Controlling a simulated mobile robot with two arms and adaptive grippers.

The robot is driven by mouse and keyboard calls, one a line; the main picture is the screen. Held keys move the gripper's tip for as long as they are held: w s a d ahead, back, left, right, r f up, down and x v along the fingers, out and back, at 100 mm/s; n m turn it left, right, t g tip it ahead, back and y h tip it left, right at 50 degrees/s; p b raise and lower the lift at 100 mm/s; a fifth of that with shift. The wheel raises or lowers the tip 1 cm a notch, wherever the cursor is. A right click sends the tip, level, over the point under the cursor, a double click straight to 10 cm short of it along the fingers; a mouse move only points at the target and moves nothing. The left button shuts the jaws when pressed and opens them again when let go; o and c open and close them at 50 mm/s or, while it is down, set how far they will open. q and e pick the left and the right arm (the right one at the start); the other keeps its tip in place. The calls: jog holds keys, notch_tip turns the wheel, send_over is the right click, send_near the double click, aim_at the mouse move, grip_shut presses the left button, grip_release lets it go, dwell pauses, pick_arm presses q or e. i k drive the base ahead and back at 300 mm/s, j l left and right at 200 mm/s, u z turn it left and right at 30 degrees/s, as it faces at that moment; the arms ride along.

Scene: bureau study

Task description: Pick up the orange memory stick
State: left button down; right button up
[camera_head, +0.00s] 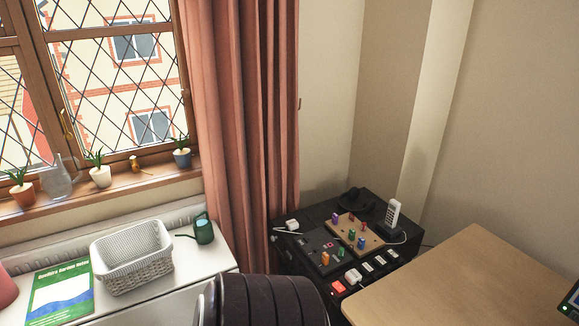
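A small upright orange piece (325,258), which looks like the orange memory stick, stands near the front left of the black cabinet top in the head view. It is small in the picture, so its fine shape is hard to tell. A green piece (340,252) stands just to its right. A purple piece (335,217), a blue piece (351,234) and another green piece (361,242) stand farther back, on or by a wooden board (371,240). Neither of my grippers is in view.
The black cabinet (296,262) also bears a cordless phone (393,214) and a row of red and white blocks at its front. A wooden desk (470,280) is at right. A dark ribbed form, likely a chair back (265,300), is in front. A white basket (132,262) is at left.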

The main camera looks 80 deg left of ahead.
aim_at(324, 259)
jog(key=u, duration=2.2)
jog(key=i+j, duration=0.1)
